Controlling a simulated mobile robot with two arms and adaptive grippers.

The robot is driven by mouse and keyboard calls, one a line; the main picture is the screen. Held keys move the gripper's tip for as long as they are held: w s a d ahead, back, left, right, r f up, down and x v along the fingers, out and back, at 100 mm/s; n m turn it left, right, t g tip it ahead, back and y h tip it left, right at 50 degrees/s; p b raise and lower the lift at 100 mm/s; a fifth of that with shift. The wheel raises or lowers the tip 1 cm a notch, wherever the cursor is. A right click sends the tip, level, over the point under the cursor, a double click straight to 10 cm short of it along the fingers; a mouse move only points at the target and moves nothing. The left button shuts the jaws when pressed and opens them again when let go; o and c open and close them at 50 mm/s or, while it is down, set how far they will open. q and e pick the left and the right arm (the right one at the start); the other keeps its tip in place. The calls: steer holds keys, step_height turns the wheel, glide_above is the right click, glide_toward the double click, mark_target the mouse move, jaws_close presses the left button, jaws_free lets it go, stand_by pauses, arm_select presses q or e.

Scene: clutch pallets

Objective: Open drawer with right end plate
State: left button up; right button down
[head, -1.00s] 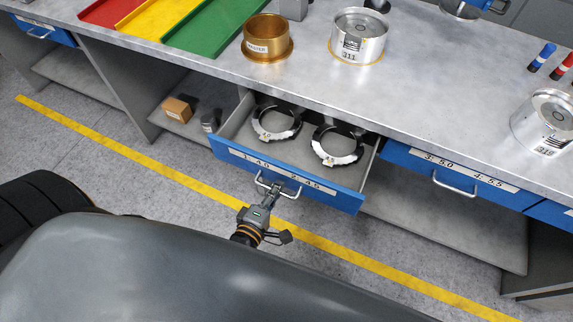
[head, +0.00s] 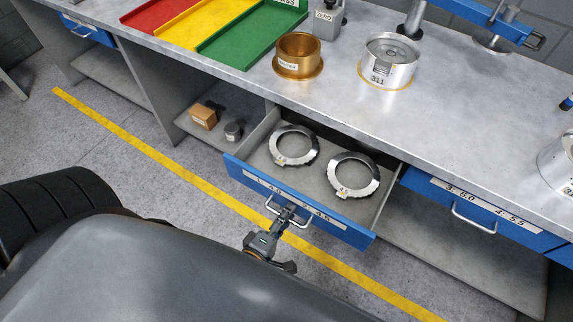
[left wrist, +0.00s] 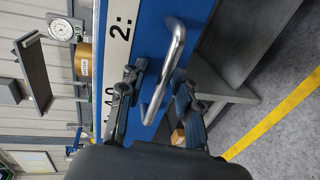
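The blue-fronted drawer (head: 335,224) under the workbench stands pulled well out. Inside lie two black-and-silver ring-shaped plates, a left one (head: 273,152) and a right one (head: 331,180), lying flat and apart. The drawer's metal handle (head: 268,204) is at the middle of its front. My left gripper (head: 289,211) is at this handle. In the left wrist view its two fingers (left wrist: 157,76) are apart, with the handle (left wrist: 173,55) between them and a gap visible beside the bar. My right gripper is not in view.
A closed blue drawer (head: 520,233) is to the right. On the bench (head: 330,110) stand red, yellow and green trays (head: 245,42), a brass cup (head: 298,55) and a silver cylinder (head: 390,62). A small box (head: 203,117) lies on the shelf below. The floor in front is clear.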

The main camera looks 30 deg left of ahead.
arm_select(q)
steer(key=v, duration=1.2)
steer(key=shift+f, duration=0.1)
